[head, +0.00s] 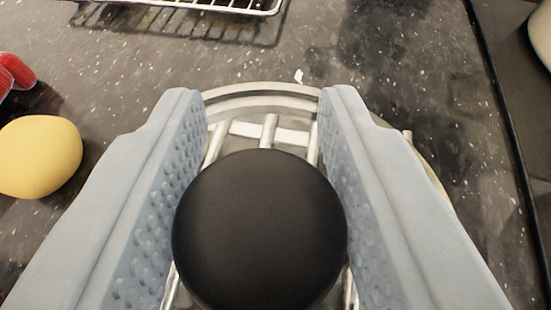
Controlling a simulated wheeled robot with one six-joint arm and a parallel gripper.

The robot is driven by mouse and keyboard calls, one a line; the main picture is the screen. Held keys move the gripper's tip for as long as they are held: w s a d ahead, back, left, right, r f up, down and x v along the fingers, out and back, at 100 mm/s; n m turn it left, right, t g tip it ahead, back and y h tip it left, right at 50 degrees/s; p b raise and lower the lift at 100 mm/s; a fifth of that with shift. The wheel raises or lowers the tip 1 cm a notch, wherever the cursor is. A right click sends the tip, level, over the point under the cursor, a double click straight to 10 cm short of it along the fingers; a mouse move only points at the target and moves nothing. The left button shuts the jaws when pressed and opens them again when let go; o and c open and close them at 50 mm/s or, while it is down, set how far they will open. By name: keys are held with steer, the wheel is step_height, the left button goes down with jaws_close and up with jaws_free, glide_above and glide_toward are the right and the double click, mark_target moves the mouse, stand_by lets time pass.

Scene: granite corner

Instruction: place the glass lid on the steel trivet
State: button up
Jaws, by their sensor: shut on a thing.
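My gripper (262,100) is shut on the round black knob (260,230) of the glass lid, with one pale blue finger on each side. The lid's glass is clear, and its rim (262,91) shows as a curved band beyond the fingertips. The steel trivet (268,130) shows through the glass as bright bars beneath the lid. The lid is over the trivet in this view. I cannot tell whether the lid touches the trivet or hangs just above it. The knob and fingers hide most of both.
A yellow lemon-like object (38,156) lies at the left, near a red object (14,73). A wire rack (205,5) is at the top edge. The dark speckled counter (400,60) is bare at the upper right. A black edge (508,120) runs down the right, with a pale rounded object (541,32) beyond it.

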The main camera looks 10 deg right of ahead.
mark_target(263, 209)
steer(key=shift+f, duration=2)
steer(key=shift+f, duration=0.1)
steer(key=o, duration=1.1)
steer(key=shift+s+r, duration=0.15)
steer(key=shift+r, duration=0.05)
steer(key=v, duration=1.1)
steer(key=shift+s+a+r, duration=0.1)
steer(key=shift+s, duration=0.3)
